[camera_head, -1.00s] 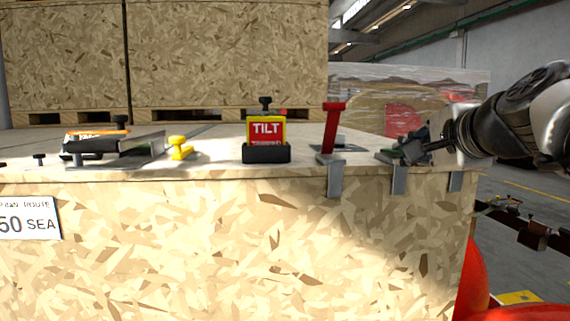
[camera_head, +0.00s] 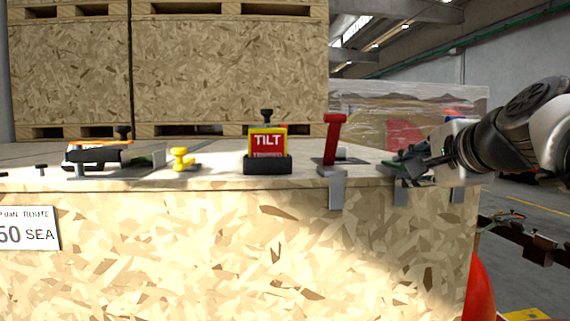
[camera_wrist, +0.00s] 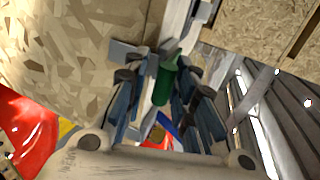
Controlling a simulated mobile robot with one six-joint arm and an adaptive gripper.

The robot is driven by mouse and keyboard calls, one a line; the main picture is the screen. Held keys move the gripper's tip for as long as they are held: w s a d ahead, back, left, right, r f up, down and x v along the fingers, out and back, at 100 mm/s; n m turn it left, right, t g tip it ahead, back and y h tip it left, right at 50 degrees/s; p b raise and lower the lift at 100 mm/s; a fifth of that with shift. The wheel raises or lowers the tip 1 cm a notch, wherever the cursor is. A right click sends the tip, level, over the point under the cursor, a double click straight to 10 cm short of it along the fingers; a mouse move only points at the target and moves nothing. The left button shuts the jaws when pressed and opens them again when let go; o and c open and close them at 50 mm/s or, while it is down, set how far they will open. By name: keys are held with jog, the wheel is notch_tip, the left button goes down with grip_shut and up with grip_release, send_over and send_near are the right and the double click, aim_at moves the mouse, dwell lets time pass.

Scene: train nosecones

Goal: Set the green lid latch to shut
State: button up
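The green lid latch shows in the wrist view as a green handle (camera_wrist: 163,84) between my gripper's fingers. My gripper (camera_wrist: 158,88) looks open around it, with a visible gap on the left side and the right finger close to the handle. In the head view my gripper (camera_head: 408,166) is at the right end of the crate's top edge, above a grey latch bracket (camera_head: 400,192). There the fingers largely hide the green handle, and its angle is hard to tell.
A red latch handle (camera_head: 332,138) stands upright just left of my gripper. Further left are a black-based TILT indicator (camera_head: 267,163), a yellow knob (camera_head: 181,159) and a clamp-like device (camera_head: 98,153). Large pallet crates (camera_head: 230,70) stand behind. A red rounded object (camera_head: 482,290) is at lower right.

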jog(key=shift+o, duration=0.6)
jog(key=shift+r, duration=0.1)
jog(key=shift+r, duration=0.1)
notch_tip(320, 180, up, 10)
jog(key=shift+f, duration=0.1)
jog(key=shift+c, duration=0.4)
